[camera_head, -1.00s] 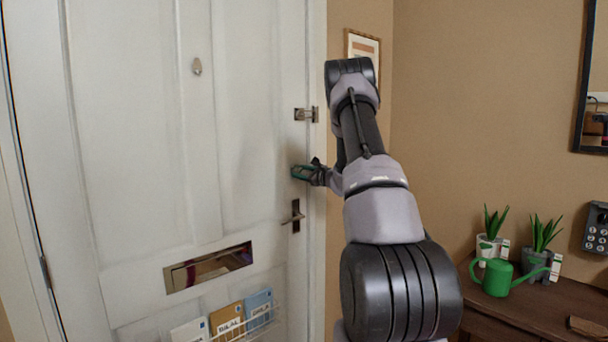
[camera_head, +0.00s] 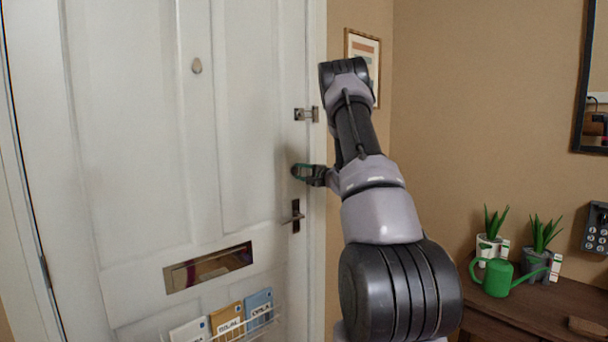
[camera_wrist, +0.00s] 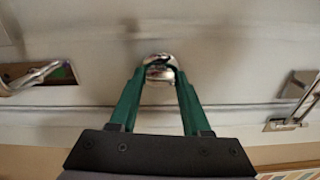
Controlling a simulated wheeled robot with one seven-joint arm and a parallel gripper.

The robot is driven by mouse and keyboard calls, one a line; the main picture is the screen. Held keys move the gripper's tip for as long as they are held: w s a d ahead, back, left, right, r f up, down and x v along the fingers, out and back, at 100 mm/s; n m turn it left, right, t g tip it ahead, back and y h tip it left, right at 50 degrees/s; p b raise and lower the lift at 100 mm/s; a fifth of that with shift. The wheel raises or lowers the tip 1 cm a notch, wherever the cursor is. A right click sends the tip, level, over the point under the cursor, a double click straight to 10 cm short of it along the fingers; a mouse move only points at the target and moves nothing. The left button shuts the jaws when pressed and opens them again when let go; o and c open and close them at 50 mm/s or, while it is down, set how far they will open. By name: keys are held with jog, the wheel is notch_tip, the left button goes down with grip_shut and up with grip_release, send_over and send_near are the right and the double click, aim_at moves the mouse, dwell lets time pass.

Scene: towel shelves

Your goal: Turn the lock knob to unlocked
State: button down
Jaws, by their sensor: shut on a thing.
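The lock knob (camera_wrist: 160,62) is a small shiny metal knob on the white door (camera_head: 145,120). In the wrist view my gripper (camera_wrist: 160,74) has its two green fingers on either side of the knob, with the tips closed on it. In the head view my gripper (camera_head: 298,171) is at the door's right edge, between the slide latch above and the door handle below. There the knob is mostly hidden by the fingers, and I cannot read its lock position.
The door handle (camera_head: 293,217) is just below my gripper and the slide latch (camera_head: 306,114) is above. They also show at the left (camera_wrist: 35,77) and right (camera_wrist: 296,100) of the wrist view. A mail slot (camera_head: 208,268) is lower left. A wooden table (camera_head: 500,313) stands at right.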

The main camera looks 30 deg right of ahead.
jog(key=shift+d+n, duration=0.35)
jog(key=shift+n, duration=0.15)
jog(key=shift+c, duration=1.8)
grip_release()
jog(key=shift+a, duration=0.1)
jog(key=shift+s, duration=0.15)
jog(key=v, duration=1)
jog(key=shift+s, duration=0.2)
